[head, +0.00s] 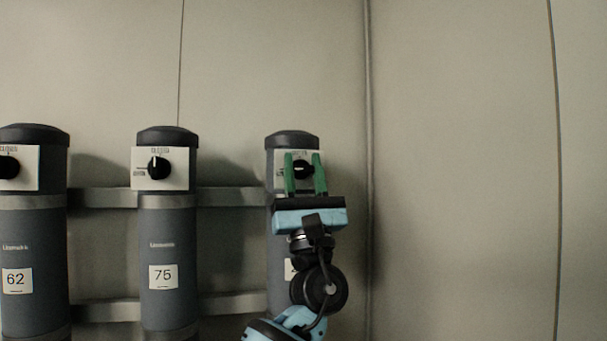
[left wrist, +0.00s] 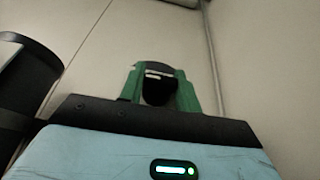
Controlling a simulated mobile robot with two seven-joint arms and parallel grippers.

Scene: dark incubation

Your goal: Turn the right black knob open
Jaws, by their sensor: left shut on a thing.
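The right black knob (head: 303,169) sits on a white plate (head: 274,157) near the top of the right grey cylinder (head: 292,136). My left gripper (head: 304,168) is in front of it, with its green fingers pointing up and shut on the knob from both sides. In the left wrist view, the dark knob (left wrist: 158,90) shows between the green fingers (left wrist: 160,88). The gripper hides much of the plate and the cylinder's label. The knob's pointer cannot be made out. My right gripper is not in view.
A middle cylinder (head: 168,225) marked 75 with its own black knob (head: 159,168) and a left cylinder (head: 35,250) marked 62 stand to the left. Grey horizontal rails (head: 105,198) run between them. The wall to the right (head: 460,170) is bare.

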